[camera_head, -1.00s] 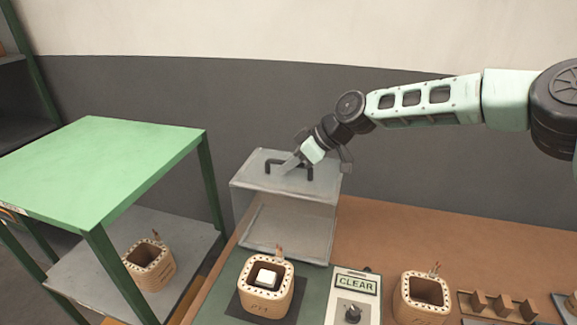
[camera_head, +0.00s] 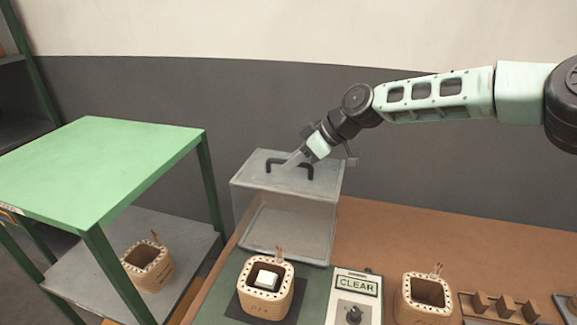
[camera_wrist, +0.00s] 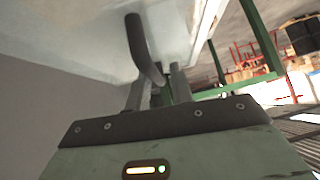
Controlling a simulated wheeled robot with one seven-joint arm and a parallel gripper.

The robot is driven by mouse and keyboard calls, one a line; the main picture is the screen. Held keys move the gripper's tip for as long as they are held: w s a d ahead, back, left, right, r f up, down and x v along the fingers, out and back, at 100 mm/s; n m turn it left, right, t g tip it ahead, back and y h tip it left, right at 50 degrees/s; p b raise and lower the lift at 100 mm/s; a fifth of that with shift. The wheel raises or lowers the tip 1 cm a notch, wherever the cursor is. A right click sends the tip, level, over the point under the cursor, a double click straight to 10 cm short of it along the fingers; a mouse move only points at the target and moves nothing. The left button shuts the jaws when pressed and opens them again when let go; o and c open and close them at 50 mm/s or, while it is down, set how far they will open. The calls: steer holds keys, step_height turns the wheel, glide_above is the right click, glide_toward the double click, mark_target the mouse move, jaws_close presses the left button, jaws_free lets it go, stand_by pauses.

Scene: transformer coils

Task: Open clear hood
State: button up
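The clear hood (camera_head: 262,183) is a see-through box at the back of the green mat, with a black bar handle (camera_head: 306,168) on its top face. It stands behind a tan coil (camera_head: 261,298) with a white block inside. My gripper (camera_head: 293,160) reaches down from the upper right to the handle. In the wrist view the dark handle (camera_wrist: 144,45) runs down toward my fingers (camera_wrist: 157,95), which look apart with a gap around its lower end. Contact with the handle is hard to tell.
A CLEAR sign box (camera_head: 354,290) with a black knob stands right of the coil. Another tan coil (camera_head: 423,297) and a slotted wooden block (camera_head: 499,305) are farther right. A green shelf table (camera_head: 100,160) stands left, with a coil (camera_head: 147,265) on its lower shelf. The brown bench behind is clear.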

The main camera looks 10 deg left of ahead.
steer(key=b+v, duration=0.4)
steer(key=v, duration=1.1)
steer(key=shift+d, duration=0.25)
steer(key=shift+r, duration=0.15)
steer(key=s+a+f+m+g+h, duration=0.1)
steer(key=s+f+h, duration=0.15)
steer(key=s, duration=0.65)
steer(key=s+a+f+h, duration=0.2)
steer(key=s+f, duration=0.2)
steer(key=s, duration=0.4)
steer(key=s+d+f+m+h, duration=0.2)
steer(key=s+d+m, duration=0.2)
steer(key=s+d, duration=0.4)
steer(key=s+d+f+m+t+h, duration=0.1)
steer(key=s+d+f+m+h, duration=0.1)
steer(key=s+d, duration=0.7)
steer(key=s+f+m, duration=0.1)
steer(key=s, duration=0.2)
steer(key=shift+s+f+m, duration=0.15)
steer(key=shift+m, duration=0.25)
